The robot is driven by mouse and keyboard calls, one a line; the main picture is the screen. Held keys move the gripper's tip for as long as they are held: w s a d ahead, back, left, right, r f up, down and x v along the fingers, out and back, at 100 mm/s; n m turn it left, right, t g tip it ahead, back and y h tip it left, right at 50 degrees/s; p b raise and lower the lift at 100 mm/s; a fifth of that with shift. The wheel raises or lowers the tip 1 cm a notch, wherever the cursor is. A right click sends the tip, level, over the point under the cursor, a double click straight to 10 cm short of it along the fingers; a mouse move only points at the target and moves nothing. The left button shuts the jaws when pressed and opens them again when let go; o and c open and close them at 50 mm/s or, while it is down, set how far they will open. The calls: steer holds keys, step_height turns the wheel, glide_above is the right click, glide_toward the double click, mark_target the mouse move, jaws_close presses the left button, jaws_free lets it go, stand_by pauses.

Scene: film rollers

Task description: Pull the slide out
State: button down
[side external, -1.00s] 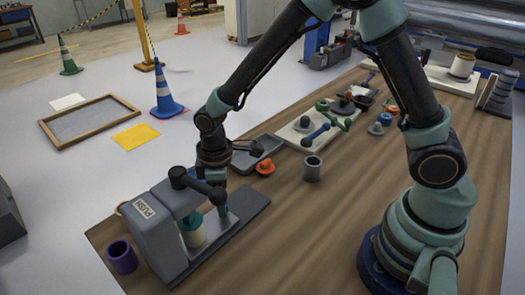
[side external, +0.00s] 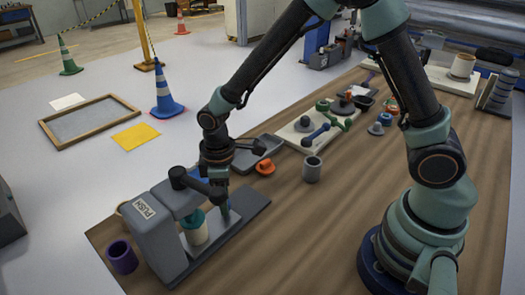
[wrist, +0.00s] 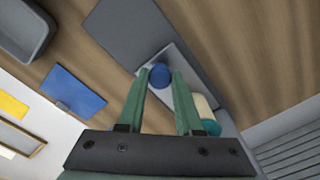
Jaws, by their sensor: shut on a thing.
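A grey press marked PUSH (side external: 148,228) stands at the near left of the table on a dark grey base (side external: 245,210). Its light grey slide (side external: 190,248) lies along the base, partly out from under the press head. A cream cup (side external: 197,233) with a teal top stands upright on the slide; it also shows in the wrist view (wrist: 203,104). My gripper (side external: 224,210) reaches down at the slide's outer end. In the wrist view its green fingers (wrist: 160,82) are shut on a round blue knob (wrist: 160,72) on the slide. The knob is mostly hidden in the side view.
A purple cup (side external: 122,257) stands left of the press. An orange piece (side external: 265,168), a grey cup (side external: 312,170) and a grey tray (side external: 262,152) lie beyond the base. The base's outer end is clear.

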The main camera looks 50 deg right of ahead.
steer(key=d, duration=1)
steer(key=c, duration=0.6)
jaws_free()
steer(key=shift+a, duration=0.1)
steer(key=shift+r, duration=0.1)
steer(key=shift+r, duration=6)
